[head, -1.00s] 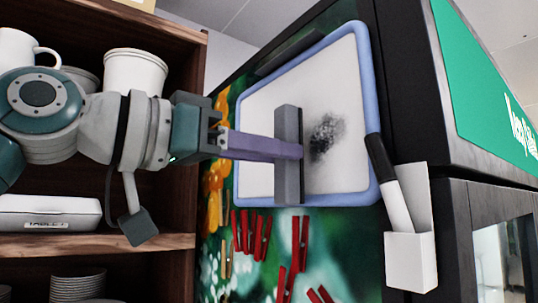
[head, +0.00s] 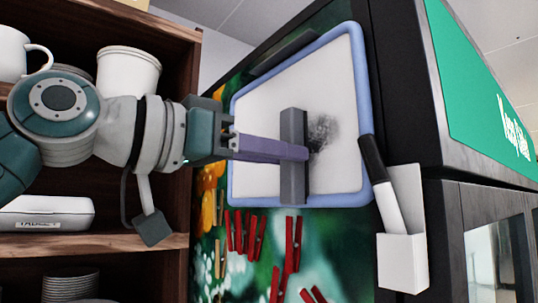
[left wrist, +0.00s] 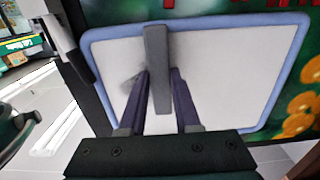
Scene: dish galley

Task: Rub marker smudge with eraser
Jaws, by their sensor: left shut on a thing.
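The marker smudge (head: 329,131) is a grey, speckled patch on the whiteboard (head: 345,80), which has a blue frame. The eraser (head: 293,185) is a long grey block held upright against or very near the board. It covers the smudge's left edge in the head view. My left gripper (head: 303,153), with purple fingers, is shut on the eraser's middle. In the left wrist view the eraser (left wrist: 157,45) stands between the fingertips (left wrist: 160,78), and the smudge (left wrist: 131,82) shows faintly to its left. Whether the eraser touches the board is hard to tell. My right gripper is not in view.
A white holder (head: 402,262) with a black-capped marker (head: 383,180) hangs right of the board. Several red clips (head: 238,232) sit below it. A wooden shelf (head: 150,243) with white dishes stands at left, close to my arm. The board's right part is clear.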

